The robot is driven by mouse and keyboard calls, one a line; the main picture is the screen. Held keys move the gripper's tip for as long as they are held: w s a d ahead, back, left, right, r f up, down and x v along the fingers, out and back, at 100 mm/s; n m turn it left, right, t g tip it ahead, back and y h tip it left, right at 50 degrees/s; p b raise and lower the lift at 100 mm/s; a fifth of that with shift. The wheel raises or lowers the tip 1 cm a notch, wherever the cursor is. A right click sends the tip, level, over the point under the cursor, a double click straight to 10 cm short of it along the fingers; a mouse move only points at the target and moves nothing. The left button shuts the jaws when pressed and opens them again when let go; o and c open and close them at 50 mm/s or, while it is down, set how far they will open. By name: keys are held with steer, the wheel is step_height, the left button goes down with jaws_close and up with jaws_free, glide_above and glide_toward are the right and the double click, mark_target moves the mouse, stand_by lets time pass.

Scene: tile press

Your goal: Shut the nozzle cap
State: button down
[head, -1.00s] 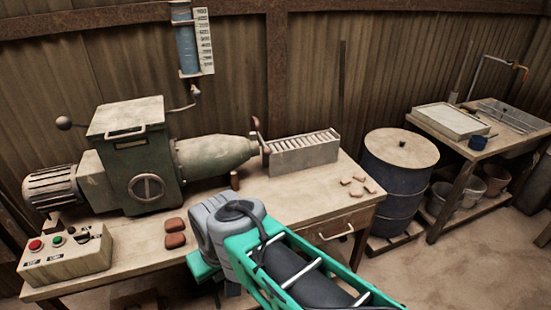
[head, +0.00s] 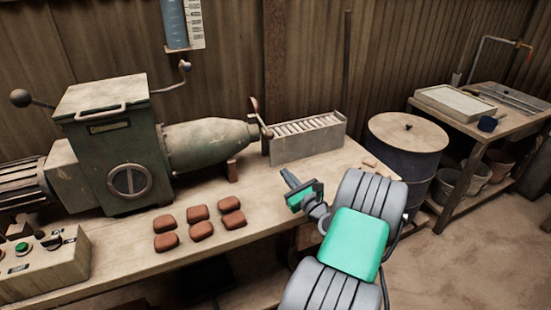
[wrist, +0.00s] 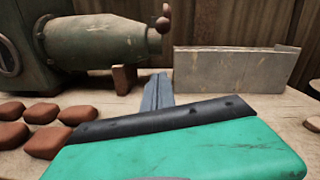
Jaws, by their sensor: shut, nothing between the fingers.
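The green press barrel (head: 205,145) tapers rightward to its nozzle on the bench. Small brown and metal cap parts (head: 254,104) stand at the nozzle's end, with a rounded brown knob; they also show at the top of the wrist view (wrist: 163,24). I cannot tell from these frames how far the cap is swung. My gripper (head: 289,179) is in front of the nozzle and lower right of it, apart from it, above the bench. Its grey-blue fingers (wrist: 157,88) are together and empty, pointing toward the bench's back.
A metal slatted box (head: 306,144) stands just right of the nozzle. Several red-brown clay blocks (head: 198,229) lie on the bench in front of the press. A control box (head: 45,268) sits at the front left. A blue drum (head: 405,165) stands beyond the bench's right end.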

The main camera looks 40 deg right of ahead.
steer(key=w+d+r+m+p, duration=0.1)
steer(key=w+d+r, duration=0.2)
steer(key=w, duration=0.6)
steer(key=shift+w+r+h, duration=0.3)
steer(key=shift+w+r, duration=0.05)
steer(key=shift+r, duration=0.45)
steer(key=shift+d+r+p, duration=0.1)
steer(key=shift+r+p, duration=0.05)
steer(key=shift+p, duration=0.15)
